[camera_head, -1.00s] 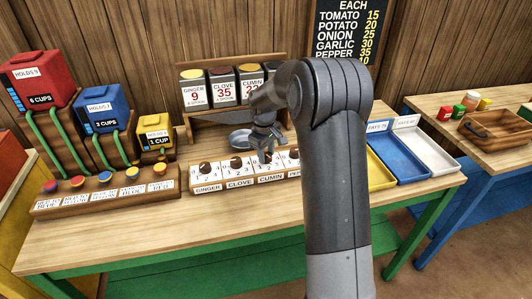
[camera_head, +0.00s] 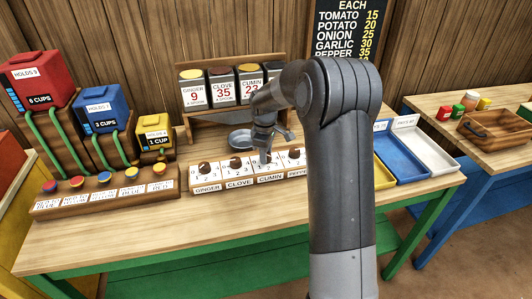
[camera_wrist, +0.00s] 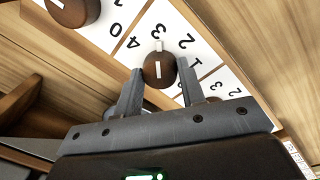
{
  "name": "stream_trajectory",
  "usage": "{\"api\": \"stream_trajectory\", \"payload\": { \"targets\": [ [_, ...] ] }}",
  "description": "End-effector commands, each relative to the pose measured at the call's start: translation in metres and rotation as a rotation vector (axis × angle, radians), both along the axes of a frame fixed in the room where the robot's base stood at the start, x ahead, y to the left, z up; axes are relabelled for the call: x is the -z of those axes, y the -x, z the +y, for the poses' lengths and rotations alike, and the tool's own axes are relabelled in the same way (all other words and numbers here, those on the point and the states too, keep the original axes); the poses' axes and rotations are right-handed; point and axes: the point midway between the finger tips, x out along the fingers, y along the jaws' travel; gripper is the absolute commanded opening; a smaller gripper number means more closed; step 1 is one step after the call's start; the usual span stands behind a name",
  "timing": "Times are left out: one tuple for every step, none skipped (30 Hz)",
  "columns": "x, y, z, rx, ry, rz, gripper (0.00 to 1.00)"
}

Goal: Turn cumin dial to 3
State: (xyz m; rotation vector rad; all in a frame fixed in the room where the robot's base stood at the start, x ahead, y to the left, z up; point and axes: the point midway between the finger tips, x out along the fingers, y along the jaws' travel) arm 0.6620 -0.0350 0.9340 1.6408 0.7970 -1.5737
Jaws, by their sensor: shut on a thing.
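The cumin dial (camera_wrist: 158,68) is a round brown knob with a white pointer line. In the wrist view it sits between the two fingers of my gripper (camera_wrist: 160,84), which is shut on it. Its pointer lines up with the 3 on the white number card (camera_wrist: 172,22), which appears upside down here. The 4 and the 2 stand to either side of the 3. In the head view my gripper (camera_head: 264,152) reaches down to the dial above the CUMIN label (camera_head: 270,178), and mostly hides the dial.
The clove dial (camera_head: 236,162) and ginger dial (camera_head: 205,168) are to the left, the pepper dial (camera_head: 294,152) close on the right. A metal bowl (camera_head: 240,139) stands behind the dials. Spice bins (camera_head: 222,90) are above. Blue (camera_head: 400,160) and white (camera_head: 428,152) trays lie at right.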

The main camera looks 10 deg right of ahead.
Motion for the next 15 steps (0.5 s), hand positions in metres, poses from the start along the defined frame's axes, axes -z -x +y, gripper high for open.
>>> {"api": "stream_trajectory", "payload": {
  "targets": [
    [-0.0013, -0.0013, 0.0001, 0.0, 0.0, -0.005, 0.14],
    [-0.0013, -0.0013, 0.0001, 0.0, 0.0, -0.005, 0.14],
    [-0.0013, -0.0013, 0.0001, 0.0, 0.0, -0.005, 0.14],
    [-0.0013, -0.0014, 0.0001, 0.0, 0.0, -0.005, 0.37],
    [-0.0013, -0.0013, 0.0001, 0.0, 0.0, -0.005, 0.4],
    [-0.0013, -0.0013, 0.0001, 0.0, 0.001, -0.004, 0.43],
    [-0.0012, -0.0011, 0.0001, 0.0, 0.001, -0.004, 0.45],
    [-0.0011, -0.0011, 0.0001, 0.0, 0.0, -0.004, 0.48],
    [-0.0009, -0.0009, 0.0001, 0.001, 0.0, -0.004, 0.51],
    [-0.0008, -0.0009, 0.0001, 0.001, -0.001, -0.003, 0.54],
    [-0.0007, -0.0007, 0.0001, 0.001, 0.0, -0.002, 0.56],
    [-0.0005, -0.0007, 0.0002, 0.001, 0.0, -0.002, 0.58],
    [-0.0005, -0.0005, 0.0001, 0.001, 0.0, -0.002, 0.58],
    [-0.0004, -0.0005, 0.0001, 0.001, 0.0, -0.001, 0.58],
    [-0.0004, -0.0004, 0.0002, 0.001, 0.0, -0.001, 0.58]
  ]
}}
